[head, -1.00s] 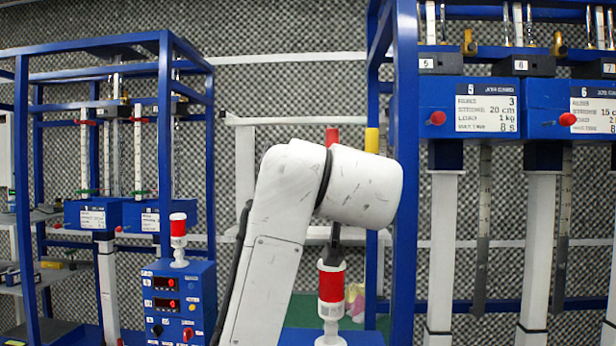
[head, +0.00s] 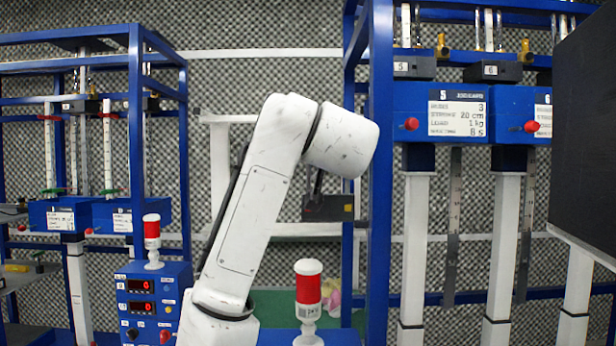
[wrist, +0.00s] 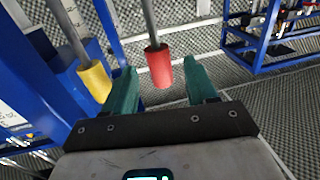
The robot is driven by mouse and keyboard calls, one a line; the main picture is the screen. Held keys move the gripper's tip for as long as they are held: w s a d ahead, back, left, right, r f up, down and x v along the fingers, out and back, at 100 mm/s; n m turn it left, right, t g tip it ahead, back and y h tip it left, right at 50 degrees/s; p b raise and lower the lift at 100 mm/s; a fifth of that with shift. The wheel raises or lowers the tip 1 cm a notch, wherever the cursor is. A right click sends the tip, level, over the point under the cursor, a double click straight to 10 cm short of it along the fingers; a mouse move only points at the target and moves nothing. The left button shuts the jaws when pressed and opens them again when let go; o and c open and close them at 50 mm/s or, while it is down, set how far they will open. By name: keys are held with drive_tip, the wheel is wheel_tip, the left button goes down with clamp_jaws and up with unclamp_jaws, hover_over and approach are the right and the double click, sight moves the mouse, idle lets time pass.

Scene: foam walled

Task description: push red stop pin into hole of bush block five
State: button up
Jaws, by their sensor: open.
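In the head view the blue block five (head: 400,95) hangs on a frame at the right, with a white label. A red stop pin (head: 411,124) shows its round knob on the block's front, left of the label. Its depth in the hole cannot be told. In the wrist view my gripper (wrist: 160,66) is open, its two green fingers apart. A red cylinder on a grey rod (wrist: 158,66) shows between and beyond the fingers, and I see no contact. In the head view my arm hides my fingers.
The blue block six (head: 520,115), with its own red pin (head: 532,127), is right of block five. A yellow cylinder (wrist: 94,82) hangs left of my fingers. A blue post (head: 380,170) stands between my arm and block five. A dark panel (head: 585,130) fills the right edge.

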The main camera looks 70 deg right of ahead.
drive_tip(key=shift+p+x, duration=0.55)
drive_tip(key=shift+x, duration=1.4)
drive_tip(key=shift+r, duration=0.15)
drive_tip(key=shift+c, duration=0.4)
clamp_jaws()
